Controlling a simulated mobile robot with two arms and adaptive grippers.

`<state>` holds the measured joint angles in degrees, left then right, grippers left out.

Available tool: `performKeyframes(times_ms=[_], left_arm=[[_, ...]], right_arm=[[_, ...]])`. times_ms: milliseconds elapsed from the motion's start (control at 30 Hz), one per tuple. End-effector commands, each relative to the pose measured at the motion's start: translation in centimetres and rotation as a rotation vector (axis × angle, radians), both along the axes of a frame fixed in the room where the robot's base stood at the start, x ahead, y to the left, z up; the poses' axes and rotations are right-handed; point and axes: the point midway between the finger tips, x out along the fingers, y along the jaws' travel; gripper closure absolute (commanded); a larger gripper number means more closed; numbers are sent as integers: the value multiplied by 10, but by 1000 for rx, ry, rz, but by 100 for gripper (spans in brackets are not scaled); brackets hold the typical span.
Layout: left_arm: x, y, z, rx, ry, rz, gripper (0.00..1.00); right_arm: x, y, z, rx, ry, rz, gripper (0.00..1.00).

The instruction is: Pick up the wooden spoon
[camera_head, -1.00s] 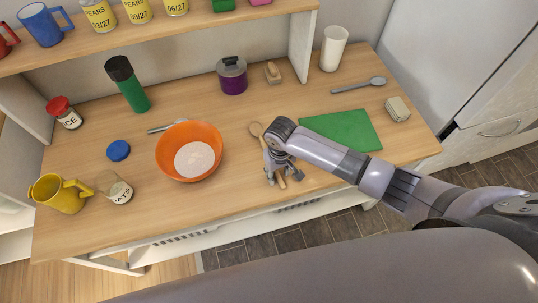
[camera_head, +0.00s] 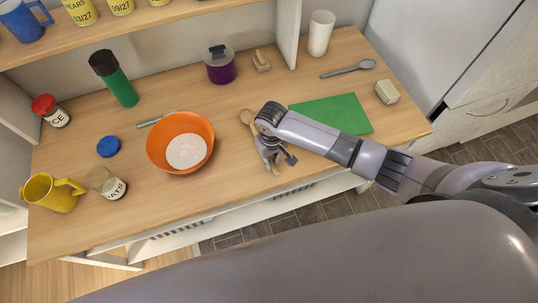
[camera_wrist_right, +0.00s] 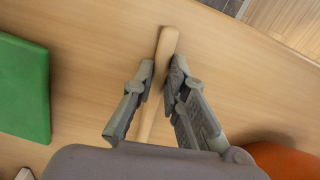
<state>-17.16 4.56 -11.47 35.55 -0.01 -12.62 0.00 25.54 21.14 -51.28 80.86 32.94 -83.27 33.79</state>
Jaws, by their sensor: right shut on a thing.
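The wooden spoon (camera_head: 246,118) is on the wooden counter, right of the orange bowl. Its round head shows beyond my right gripper (camera_head: 272,162) in the head view, and part of its handle is hidden by the gripper. In the right wrist view, the spoon's handle (camera_wrist_right: 166,44) runs between the two fingers of my right gripper (camera_wrist_right: 160,80), which are shut on it. The handle's end sticks out past the fingertips. I cannot tell whether the spoon is clear of the counter. My left gripper is not in view.
The orange bowl (camera_head: 208,133) with white contents stands to the left. A purple pot (camera_head: 220,70) and white cup (camera_head: 321,34) stand at the back. The counter's front edge is close.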

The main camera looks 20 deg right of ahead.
Motion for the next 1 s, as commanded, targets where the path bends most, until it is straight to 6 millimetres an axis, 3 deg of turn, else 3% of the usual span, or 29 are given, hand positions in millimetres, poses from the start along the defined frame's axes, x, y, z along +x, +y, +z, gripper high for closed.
performKeyframes(times_ms=[167, 600, 800, 1000], left_arm=[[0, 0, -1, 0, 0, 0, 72], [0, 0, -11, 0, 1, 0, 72], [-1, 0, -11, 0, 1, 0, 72], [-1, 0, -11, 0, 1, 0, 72]], right_arm=[[1, 0, 26, 2, -5, 0, 100], [2, 1, 149, 3, -7, 1, 100], [1, 0, 183, 1, -3, 0, 100], [1, 0, 194, 0, -2, -1, 100]])
